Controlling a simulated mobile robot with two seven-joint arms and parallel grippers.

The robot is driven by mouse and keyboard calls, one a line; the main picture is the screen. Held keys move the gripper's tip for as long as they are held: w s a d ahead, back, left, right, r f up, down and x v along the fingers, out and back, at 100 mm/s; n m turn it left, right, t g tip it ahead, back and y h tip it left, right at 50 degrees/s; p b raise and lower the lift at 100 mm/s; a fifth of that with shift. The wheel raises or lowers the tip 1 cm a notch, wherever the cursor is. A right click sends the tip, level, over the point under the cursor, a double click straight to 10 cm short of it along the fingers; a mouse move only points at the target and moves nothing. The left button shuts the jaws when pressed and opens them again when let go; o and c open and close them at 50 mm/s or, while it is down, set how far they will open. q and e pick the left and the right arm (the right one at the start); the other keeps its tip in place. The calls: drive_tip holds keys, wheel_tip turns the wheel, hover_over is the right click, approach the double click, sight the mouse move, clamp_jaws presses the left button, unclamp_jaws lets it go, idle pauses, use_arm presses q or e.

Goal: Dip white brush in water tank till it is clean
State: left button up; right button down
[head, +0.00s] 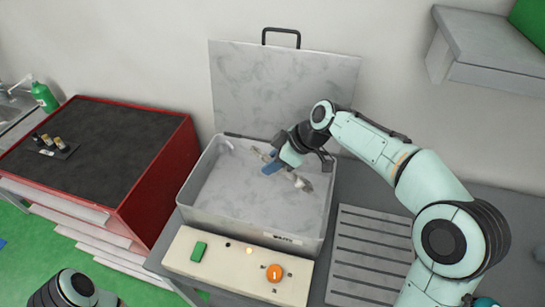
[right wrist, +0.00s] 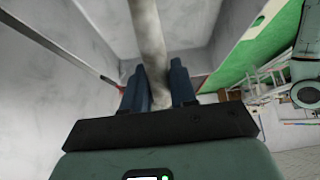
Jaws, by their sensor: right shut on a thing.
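The water tank (head: 250,234) is a grey open box with a worn label on its front wall. Its marbled grey lid (head: 285,85) stands raised behind it. My right gripper (head: 274,167) is over the back right part of the tank, shut on the white brush (head: 302,183). In the right wrist view the brush's pale grey, stained handle (right wrist: 150,45) runs between the blue fingers. Much of the brush is hidden by my gripper, and its bristles cannot be made out clearly. I cannot tell whether it touches water. My left gripper is outside the view.
A control panel (head: 225,263) with a green switch (head: 198,251) and an orange knob (head: 274,273) lies in front of the tank. A slatted grey rack (head: 365,255) is to the right. A red cabinet (head: 160,180) with small bottles on its black top stands left.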

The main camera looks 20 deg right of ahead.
use_arm(q)
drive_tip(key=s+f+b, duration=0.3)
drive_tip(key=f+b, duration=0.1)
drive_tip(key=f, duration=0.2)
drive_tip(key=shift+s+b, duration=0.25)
drive_tip(key=shift+b, duration=0.05)
use_arm(e)
wheel_tip(320, 180, down, 10)
drive_tip(key=shift+r, duration=0.15)
idle(6.5)
